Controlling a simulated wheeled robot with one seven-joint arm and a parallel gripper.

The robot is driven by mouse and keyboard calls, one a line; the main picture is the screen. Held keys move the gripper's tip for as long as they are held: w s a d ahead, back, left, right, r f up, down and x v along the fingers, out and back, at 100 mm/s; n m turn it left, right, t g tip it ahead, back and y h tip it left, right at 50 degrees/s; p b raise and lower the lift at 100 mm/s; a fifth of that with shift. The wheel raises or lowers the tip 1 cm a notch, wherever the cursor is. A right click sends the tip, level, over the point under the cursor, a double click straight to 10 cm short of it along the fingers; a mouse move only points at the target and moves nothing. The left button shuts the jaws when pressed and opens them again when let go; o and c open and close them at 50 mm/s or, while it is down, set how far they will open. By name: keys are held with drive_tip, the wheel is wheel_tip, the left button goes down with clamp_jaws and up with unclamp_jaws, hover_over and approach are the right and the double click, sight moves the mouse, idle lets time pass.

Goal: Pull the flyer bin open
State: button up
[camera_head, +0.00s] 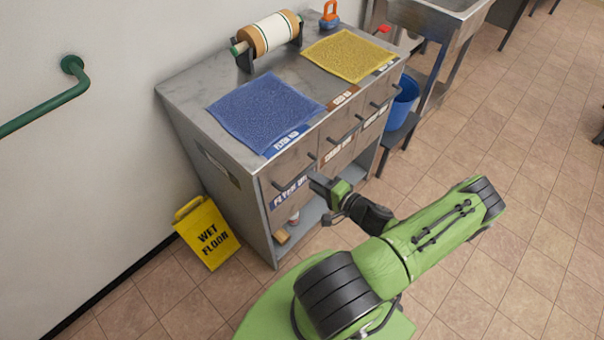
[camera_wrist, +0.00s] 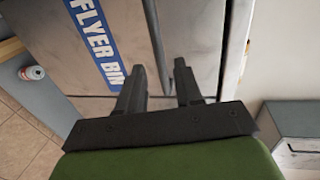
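The flyer bin (camera_head: 285,179) is the leftmost grey front on the metal cabinet, with a blue FLYER BIN label (camera_head: 290,192). It looks shut, flush with the cabinet. Its dark bar handle (camera_head: 294,171) runs above the label. My gripper (camera_head: 313,184) is just in front of this bin, by the handle. In the wrist view my gripper (camera_wrist: 158,70) is open, its two fingers apart. The handle (camera_wrist: 153,35) shows as a dark bar leading into the gap between them. I cannot tell whether the fingers touch it. The label (camera_wrist: 95,40) lies to the left.
A blue mat (camera_head: 264,112), a yellow mat (camera_head: 350,55) and a roller (camera_head: 268,36) lie on the cabinet top. A yellow wet floor sign (camera_head: 208,235) stands at the cabinet's left. A can (camera_head: 293,217) is on the lower shelf.

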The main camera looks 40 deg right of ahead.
sight(302, 173)
drive_tip(key=x, duration=0.5)
drive_tip(key=shift+w+f+b, duration=0.1)
drive_tip(key=shift+w+b, duration=0.2)
drive_tip(key=shift+w, duration=0.05)
clamp_jaws()
